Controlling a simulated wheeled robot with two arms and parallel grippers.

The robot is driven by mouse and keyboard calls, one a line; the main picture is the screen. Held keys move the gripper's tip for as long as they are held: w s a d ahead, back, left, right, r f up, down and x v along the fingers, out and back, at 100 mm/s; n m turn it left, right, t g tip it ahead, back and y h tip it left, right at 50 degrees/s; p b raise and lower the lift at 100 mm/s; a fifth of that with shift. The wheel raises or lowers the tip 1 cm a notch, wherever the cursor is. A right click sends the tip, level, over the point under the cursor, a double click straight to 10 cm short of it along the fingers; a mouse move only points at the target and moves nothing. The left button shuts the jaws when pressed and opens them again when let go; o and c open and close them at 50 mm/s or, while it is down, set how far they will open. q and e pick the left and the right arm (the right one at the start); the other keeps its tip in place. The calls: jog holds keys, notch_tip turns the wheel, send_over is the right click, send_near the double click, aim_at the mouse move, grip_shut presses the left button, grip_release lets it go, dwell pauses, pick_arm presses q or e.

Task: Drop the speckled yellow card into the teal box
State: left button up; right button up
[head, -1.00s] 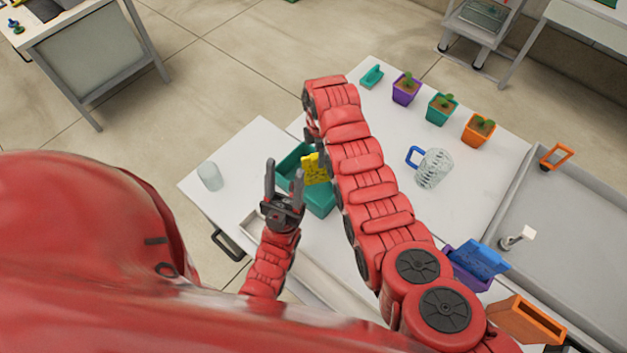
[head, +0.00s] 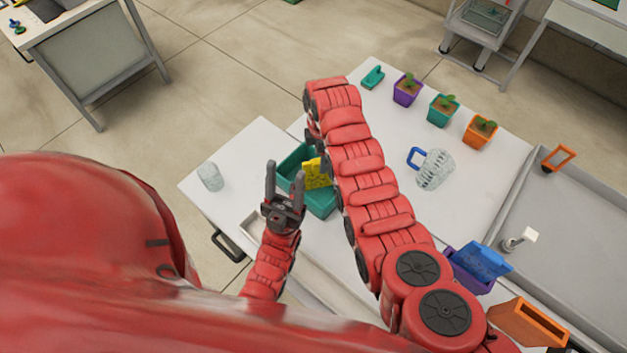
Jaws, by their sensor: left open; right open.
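The speckled yellow card (head: 316,175) is at the teal box (head: 325,204), tilted up, with its lower part within the box's outline. Its right edge is hidden by my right arm, and I cannot tell if it rests on the box floor. The teal box stands on the white table. My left gripper (head: 285,170) is open and empty, pointing up in front of the box's left side, apart from the card. My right gripper (head: 311,138) is mostly hidden by its own arm at the box's far side; only dark parts show. No finger is seen on the card.
A clear cup (head: 210,177) stands left of the box. Right of my arm are a jug with a blue handle (head: 434,170) and potted plants (head: 442,109). A purple box with a blue piece (head: 480,262) and an orange box (head: 527,320) stand lower right, near a grey basin (head: 570,240).

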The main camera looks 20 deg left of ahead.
notch_tip(320, 180, up, 5)
jog(key=shift+w+r+b, duration=0.1)
jog(key=shift+b, duration=1.15)
notch_tip(320, 180, up, 12)
jog(key=p, duration=0.9)
jog(key=shift+f, duration=0.25)
